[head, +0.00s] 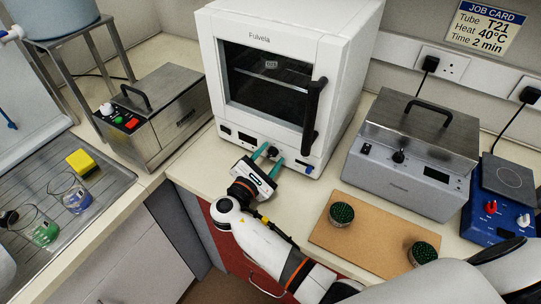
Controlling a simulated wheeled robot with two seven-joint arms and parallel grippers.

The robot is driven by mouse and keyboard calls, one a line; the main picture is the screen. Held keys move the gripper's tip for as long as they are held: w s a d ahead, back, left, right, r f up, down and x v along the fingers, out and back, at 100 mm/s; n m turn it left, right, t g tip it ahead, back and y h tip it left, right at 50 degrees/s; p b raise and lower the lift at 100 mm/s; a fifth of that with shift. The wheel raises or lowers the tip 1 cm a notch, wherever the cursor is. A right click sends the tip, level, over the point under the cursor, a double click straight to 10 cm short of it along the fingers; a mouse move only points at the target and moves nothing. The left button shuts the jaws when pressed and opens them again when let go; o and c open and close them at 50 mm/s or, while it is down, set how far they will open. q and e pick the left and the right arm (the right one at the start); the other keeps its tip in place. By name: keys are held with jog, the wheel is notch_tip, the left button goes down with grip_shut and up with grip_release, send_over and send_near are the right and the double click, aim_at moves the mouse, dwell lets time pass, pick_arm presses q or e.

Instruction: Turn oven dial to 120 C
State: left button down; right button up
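The white oven (216,105) stands at the back middle with its door shut; its window and black door handle (314,115) face me. A small dark dial (272,152) sits low on its front panel, beside a small display (247,137). My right gripper (272,154) reaches up to this panel from below. Its two teal fingers are spread, one on each side of the dial. I cannot tell whether they touch it. The dial's setting is too small to read and partly hidden. My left gripper is not in view.
A grey lidded bath (420,150) and a blue stirrer (490,215) stand at right. A brown mat (370,240) holds two round green-topped pots. At left are a steel bath (155,125) and a drainer with beakers and a yellow sponge (81,162).

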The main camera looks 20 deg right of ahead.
jog(key=c, duration=0.9)
jog(key=shift+d+f+m+b, duration=0.1)
jog(key=shift+f+m+b, duration=0.2)
jog(key=shift+m+b, duration=0.95)
jog(key=shift+c, duration=0.2)
jog(key=shift+s+m+b, duration=0.1)
jog(key=shift+m+b, duration=0.85)
jog(key=shift+b, duration=0.15)
jog(key=shift+d+m+b, duration=0.1)
jog(key=shift+m+b, duration=1)
jog(key=shift+m, duration=0.2)
jog(key=shift+r, duration=0.1)
jog(key=o, duration=1)
